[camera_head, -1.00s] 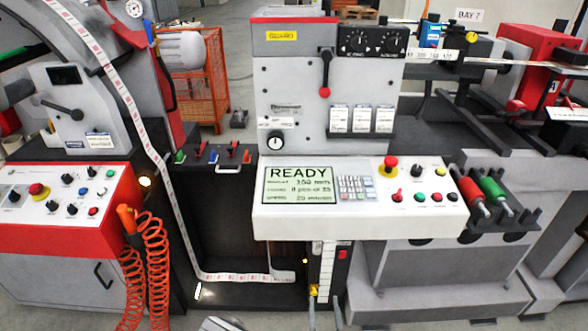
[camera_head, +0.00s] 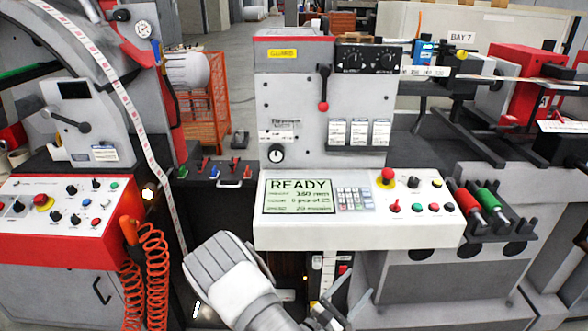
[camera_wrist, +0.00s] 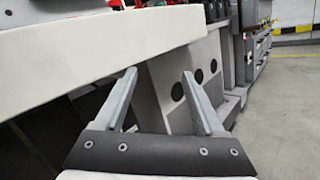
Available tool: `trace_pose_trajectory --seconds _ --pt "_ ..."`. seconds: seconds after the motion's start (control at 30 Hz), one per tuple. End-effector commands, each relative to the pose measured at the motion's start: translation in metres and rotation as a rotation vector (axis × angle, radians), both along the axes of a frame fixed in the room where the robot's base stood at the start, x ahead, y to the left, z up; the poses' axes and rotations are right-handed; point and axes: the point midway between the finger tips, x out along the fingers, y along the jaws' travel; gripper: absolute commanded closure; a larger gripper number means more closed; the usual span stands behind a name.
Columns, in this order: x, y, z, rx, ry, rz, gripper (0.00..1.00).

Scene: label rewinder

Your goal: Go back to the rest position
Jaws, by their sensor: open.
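My gripper (camera_wrist: 158,78) is open and empty in the wrist view, with its two grey fingers spread apart below the white edge of the control panel (camera_wrist: 110,45). In the head view my white arm rises at the bottom centre, in front of the dark gap in the machine. My gripper (camera_head: 335,312) shows there only partly, low and in front of the machine's lower part. The label rewinder's control panel (camera_head: 410,232) has a screen (camera_head: 299,197) reading READY. Nothing is held between the fingers.
A red and white panel (camera_head: 60,218) with knobs stands at left, with an orange coiled hose (camera_head: 153,265) beside it. Red and green rollers (camera_head: 480,205) sit at right. In the wrist view, free grey floor (camera_wrist: 285,100) lies to the right.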

Motion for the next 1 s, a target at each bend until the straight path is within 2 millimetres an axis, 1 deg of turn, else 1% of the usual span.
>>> trace_pose_trajectory --seconds 0.03,0.2,0.37,0.5,0.73,0.87,1.0 --pt "-0.002 -0.008 0.012 0.042 -0.024 -0.070 0.29" --pt "-0.020 -0.035 0.047 0.180 -0.081 -0.295 0.29" --pt "-0.043 -0.055 0.072 0.328 -0.127 -0.490 0.29" --pt "-0.066 -0.068 0.090 0.471 -0.165 -0.646 0.29" --pt "-0.105 -0.076 0.111 0.733 -0.223 -0.863 0.29" --pt "-0.126 -0.075 0.121 0.896 -0.257 -0.961 0.29" --pt "-0.146 -0.070 0.131 1.077 -0.297 -1.045 0.29"
